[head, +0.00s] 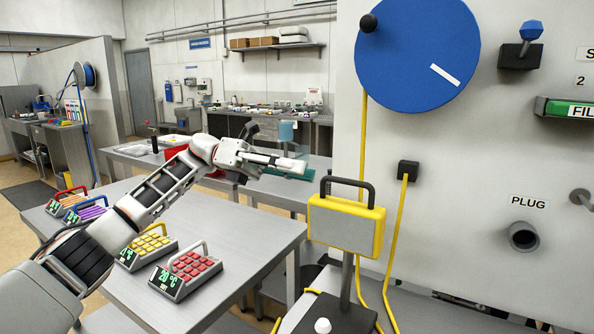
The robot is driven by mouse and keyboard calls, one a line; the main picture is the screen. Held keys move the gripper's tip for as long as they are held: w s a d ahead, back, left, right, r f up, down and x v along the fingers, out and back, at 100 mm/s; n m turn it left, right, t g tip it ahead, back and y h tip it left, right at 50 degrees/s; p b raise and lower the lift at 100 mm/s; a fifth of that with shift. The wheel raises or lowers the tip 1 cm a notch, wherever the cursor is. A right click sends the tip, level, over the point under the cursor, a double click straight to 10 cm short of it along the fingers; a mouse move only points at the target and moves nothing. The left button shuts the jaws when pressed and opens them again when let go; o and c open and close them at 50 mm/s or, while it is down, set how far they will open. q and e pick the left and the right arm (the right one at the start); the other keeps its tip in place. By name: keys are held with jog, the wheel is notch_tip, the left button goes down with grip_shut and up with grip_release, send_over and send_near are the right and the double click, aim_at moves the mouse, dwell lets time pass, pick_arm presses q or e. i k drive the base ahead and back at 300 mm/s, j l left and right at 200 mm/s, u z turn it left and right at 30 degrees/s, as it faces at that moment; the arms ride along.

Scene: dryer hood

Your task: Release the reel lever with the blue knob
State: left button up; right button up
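The reel lever has a faceted blue knob (531,31) on a black mount (519,56), high on the wall panel at the upper right. The large blue reel (417,55) with a white stripe and a black handle ball is on the same panel, left of the lever. My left gripper (300,166) is over the tables at mid-picture, well left of and below the lever, and touches nothing that I can see. It shows from the side, so its finger opening is unclear. My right gripper is out of view.
A yellow-framed lamp (345,228) on a post stands between my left arm and the panel. Yellow cable (394,260) hangs below the reel. A plug socket (523,236) is at the lower right. Keypad boxes (185,271) sit on the near metal table (245,235).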

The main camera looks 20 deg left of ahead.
aim_at(530, 31)
jog(key=k, duration=1)
